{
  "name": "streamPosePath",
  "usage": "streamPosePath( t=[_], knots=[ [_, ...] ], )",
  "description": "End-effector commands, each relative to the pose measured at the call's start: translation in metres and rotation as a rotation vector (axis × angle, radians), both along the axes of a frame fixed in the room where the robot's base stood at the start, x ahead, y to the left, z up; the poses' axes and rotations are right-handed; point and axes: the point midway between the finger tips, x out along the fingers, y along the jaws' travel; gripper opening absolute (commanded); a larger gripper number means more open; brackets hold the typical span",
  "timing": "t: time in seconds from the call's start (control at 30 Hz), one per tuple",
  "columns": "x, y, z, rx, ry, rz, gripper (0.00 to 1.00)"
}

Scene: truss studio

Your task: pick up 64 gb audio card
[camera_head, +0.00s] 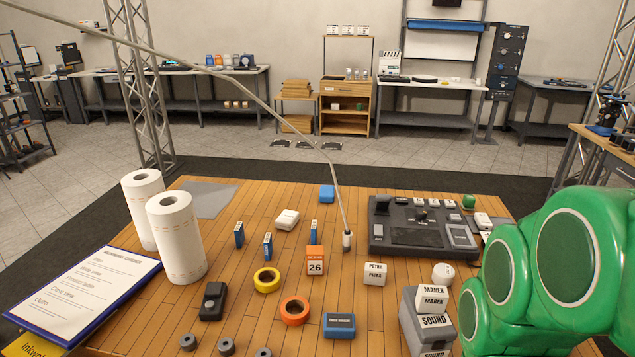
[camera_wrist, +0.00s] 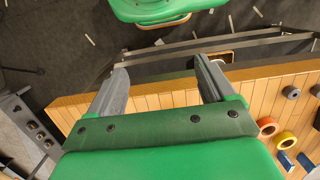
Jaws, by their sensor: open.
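Three small blue upright cards with white labels stand on the wooden table (camera_head: 225,285) in the head view: a left one (camera_head: 239,235), a middle one (camera_head: 268,246) and a right one (camera_head: 314,232). Their lettering is too small to read, so I cannot tell which is the 64 GB audio card. My gripper (camera_wrist: 163,72) shows in the wrist view with its two grey fingers wide apart and nothing between them. It is near the table's edge, away from the cards. The head view shows my green arm at the right, but not the fingers.
Yellow tape (camera_head: 267,280), orange tape (camera_head: 295,311) and an orange calendar block (camera_head: 315,261) stand near the cards. A grey mixer (camera_head: 420,228) is at the back right. A thin microphone boom (camera_head: 265,105) crosses above the table.

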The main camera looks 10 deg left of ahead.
Motion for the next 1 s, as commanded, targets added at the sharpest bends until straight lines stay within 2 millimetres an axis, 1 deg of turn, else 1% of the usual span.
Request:
streamPosePath(
  t=[0.07,0.17,0.27,0.73,1.0],
  knots=[
    [0.003,0.002,0.001,0.005,0.001,-0.006,0.83],
    [0.014,0.011,0.003,0.024,0.002,-0.026,0.83],
    [0.034,0.025,0.008,0.057,-0.001,-0.067,0.83],
    [0.140,0.113,0.026,0.245,0.043,-0.304,0.83],
    [0.199,0.165,0.032,0.346,0.100,-0.447,0.83]
  ],
)
